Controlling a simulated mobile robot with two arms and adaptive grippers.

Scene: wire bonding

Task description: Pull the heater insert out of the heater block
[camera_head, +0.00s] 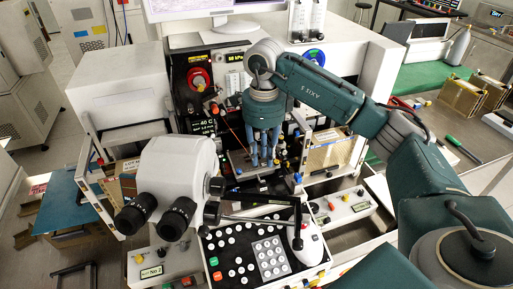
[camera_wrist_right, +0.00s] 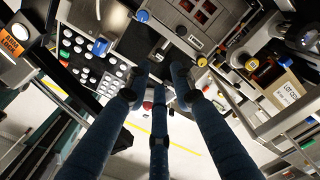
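My right gripper (camera_head: 264,163) hangs fingers-down over the work area of the bonding machine in the head view. Its three blue fingers are apart, with nothing visible between them. In the wrist view the gripper (camera_wrist_right: 160,76) points at a dark surface, its tips apart and empty. A dark-grey block with reddish square openings (camera_wrist_right: 202,12) is at the top of the wrist view, beyond the fingertips. I cannot tell whether this is the heater block. The fingers partly cover the work area in the head view, and I cannot make out the heater insert. My left gripper is not in view.
A white microscope head with black eyepieces (camera_head: 175,185) stands left of the gripper. A keypad panel (camera_head: 265,250) lies in front. A tan labelled box (camera_head: 325,155) stands close on the right. A monitor (camera_head: 205,8) is behind. A green mat (camera_head: 430,80) covers the right-hand bench.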

